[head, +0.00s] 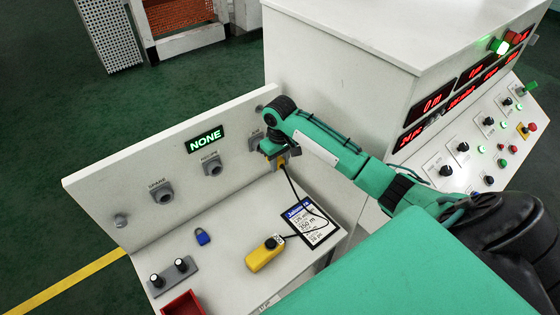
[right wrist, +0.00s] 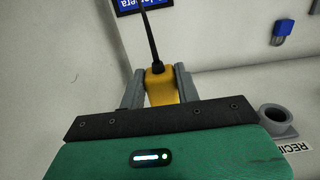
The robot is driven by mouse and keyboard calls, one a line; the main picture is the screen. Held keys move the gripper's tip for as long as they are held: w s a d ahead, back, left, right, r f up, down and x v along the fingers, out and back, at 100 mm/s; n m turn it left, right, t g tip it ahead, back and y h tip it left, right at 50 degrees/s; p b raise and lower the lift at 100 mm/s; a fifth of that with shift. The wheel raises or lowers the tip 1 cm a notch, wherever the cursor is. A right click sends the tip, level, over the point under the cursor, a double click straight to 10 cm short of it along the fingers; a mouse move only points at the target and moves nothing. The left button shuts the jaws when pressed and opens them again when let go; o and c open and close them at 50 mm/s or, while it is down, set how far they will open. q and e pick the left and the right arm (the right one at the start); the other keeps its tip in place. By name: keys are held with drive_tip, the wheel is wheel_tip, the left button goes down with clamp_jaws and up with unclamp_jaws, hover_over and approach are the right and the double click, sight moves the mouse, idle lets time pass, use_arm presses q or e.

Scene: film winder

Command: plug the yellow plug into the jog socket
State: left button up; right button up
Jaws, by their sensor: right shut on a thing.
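The yellow plug (head: 282,163) is in my right gripper (head: 276,158), close to the upright white panel. In the right wrist view the plug (right wrist: 160,88) sits between the two grey fingers, with its black cable leading away. At the right end of the panel's socket row, a label (head: 256,134) is partly covered by my right gripper. The jog socket is hidden behind the gripper, so I cannot tell whether the plug touches or enters it. My left gripper is not in view.
The recipe socket (head: 212,166) and spare socket (head: 162,192) are empty, below a green "NONE" display (head: 205,139). The cable runs to a yellow pendant (head: 264,254) beside a job card (head: 309,222). A blue padlock (head: 203,237) and red bin (head: 183,304) are on the desk.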

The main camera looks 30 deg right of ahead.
drive_tip(key=shift+w, duration=0.1)
idle(0.4)
drive_tip(key=shift+w+a, duration=0.1)
drive_tip(key=shift+w, duration=1.3)
drive_tip(key=shift+w, duration=0.25)
drive_tip(key=o, duration=1.1)
